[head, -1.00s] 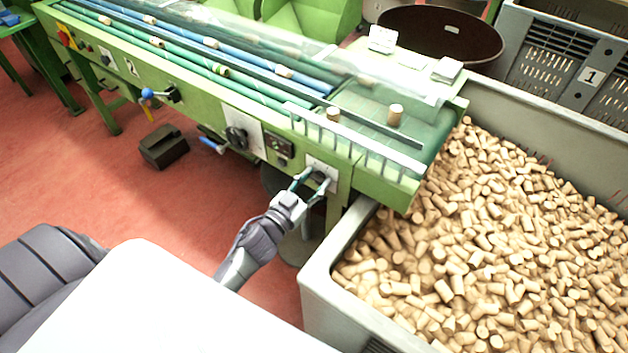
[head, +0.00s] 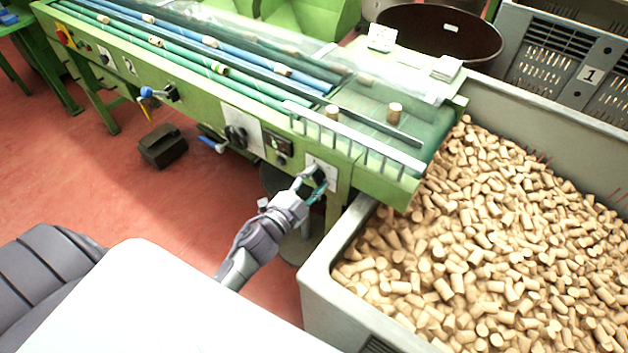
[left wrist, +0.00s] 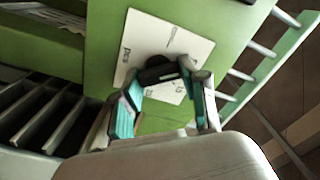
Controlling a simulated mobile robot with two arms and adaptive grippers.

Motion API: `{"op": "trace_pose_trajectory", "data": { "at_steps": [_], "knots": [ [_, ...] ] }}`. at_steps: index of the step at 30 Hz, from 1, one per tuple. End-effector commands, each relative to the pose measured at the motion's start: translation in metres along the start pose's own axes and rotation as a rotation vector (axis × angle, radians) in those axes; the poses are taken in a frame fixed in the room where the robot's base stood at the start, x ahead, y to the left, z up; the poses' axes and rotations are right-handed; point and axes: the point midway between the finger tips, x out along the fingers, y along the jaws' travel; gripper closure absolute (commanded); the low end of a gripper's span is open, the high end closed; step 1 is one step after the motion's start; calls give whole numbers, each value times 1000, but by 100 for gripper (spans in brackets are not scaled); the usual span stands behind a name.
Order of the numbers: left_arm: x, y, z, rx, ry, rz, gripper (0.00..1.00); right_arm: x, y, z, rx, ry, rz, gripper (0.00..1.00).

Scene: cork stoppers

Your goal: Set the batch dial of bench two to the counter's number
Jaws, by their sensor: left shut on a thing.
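Bench two (head: 210,102) is the green conveyor bench marked 2. The batch dial is a black knob on a white plate (head: 329,166) at its near right end. My left gripper (head: 311,180) is shut on the dial. In the left wrist view, its teal-padded fingers (left wrist: 172,80) grip the black knob (left wrist: 158,71) on the tilted white plate (left wrist: 143,35), marked "pcs". The fingers hide part of the scale, and the knob's setting cannot be read. The dark counter (head: 279,145) is left of the plate; its digits are too small to read. My right gripper is out of view.
A grey crate (head: 318,268) full of corks stands right of the bench end, close to my left arm. A larger black knob (head: 236,136) and a blue-handled lever (head: 212,145) are farther left.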

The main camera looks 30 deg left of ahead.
Motion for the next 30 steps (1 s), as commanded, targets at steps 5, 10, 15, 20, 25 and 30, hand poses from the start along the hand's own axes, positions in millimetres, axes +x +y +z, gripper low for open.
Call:
{"op": "trace_pose_trajectory", "data": {
  "at_steps": [5,10,15,20,25,30],
  "knots": [
    [0,1,0,74,0,1,91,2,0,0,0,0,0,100],
    [0,1,0,112,0,1,91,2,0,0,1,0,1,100],
    [0,1,0,124,0,1,91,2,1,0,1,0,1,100],
    [0,1,0,125,0,1,91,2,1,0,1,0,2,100],
    [0,1,0,124,0,1,55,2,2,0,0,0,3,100],
    [0,1,0,124,0,1,31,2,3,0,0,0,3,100]
  ]
}}
